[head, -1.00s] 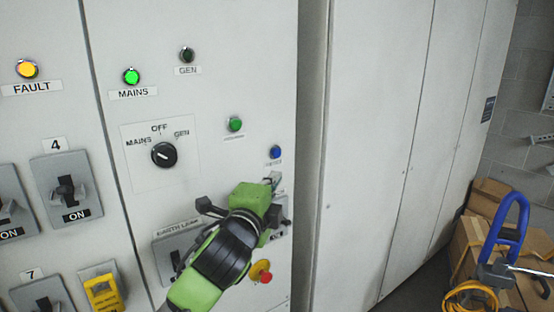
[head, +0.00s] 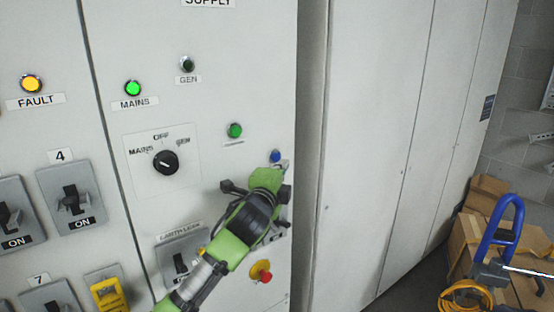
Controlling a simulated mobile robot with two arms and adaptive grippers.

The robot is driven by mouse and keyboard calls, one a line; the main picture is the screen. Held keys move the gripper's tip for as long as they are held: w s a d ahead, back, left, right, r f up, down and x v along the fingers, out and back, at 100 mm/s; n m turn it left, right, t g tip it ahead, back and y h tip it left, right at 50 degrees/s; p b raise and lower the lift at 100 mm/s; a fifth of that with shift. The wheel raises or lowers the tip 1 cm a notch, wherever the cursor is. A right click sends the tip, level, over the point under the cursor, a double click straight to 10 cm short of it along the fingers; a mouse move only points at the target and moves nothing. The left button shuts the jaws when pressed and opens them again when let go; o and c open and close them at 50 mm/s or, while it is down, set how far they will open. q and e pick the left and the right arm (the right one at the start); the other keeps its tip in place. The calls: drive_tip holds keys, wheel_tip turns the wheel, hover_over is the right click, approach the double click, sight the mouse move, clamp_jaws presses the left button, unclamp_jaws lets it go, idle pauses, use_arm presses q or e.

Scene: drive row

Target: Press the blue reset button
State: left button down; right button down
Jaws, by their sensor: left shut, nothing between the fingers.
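The blue reset button (head: 275,156) is a small round button near the right edge of the grey panel. My left gripper (head: 284,166) is shut and empty. Its tip is just below the blue button in the picture, close to it or at its lower edge; I cannot tell whether they touch. The button's label is hidden behind the gripper. My right gripper is not in view.
A green button (head: 235,131) sits up and left of the blue one. A red emergency stop (head: 261,271) is below my arm. A rotary selector (head: 165,162) and a lever switch (head: 182,258) are to the left. Boxes (head: 465,243) stand at the far right.

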sight(276, 157)
use_arm(q)
drive_tip(key=shift+w+a+p, duration=0.2)
drive_tip(key=shift+w+a, duration=0.25)
drive_tip(key=shift+w, duration=0.15)
drive_tip(key=shift+w+a+p, duration=0.2)
drive_tip(key=shift+w+a, duration=0.2)
drive_tip(key=shift+w, duration=0.2)
drive_tip(key=shift+d, duration=0.1)
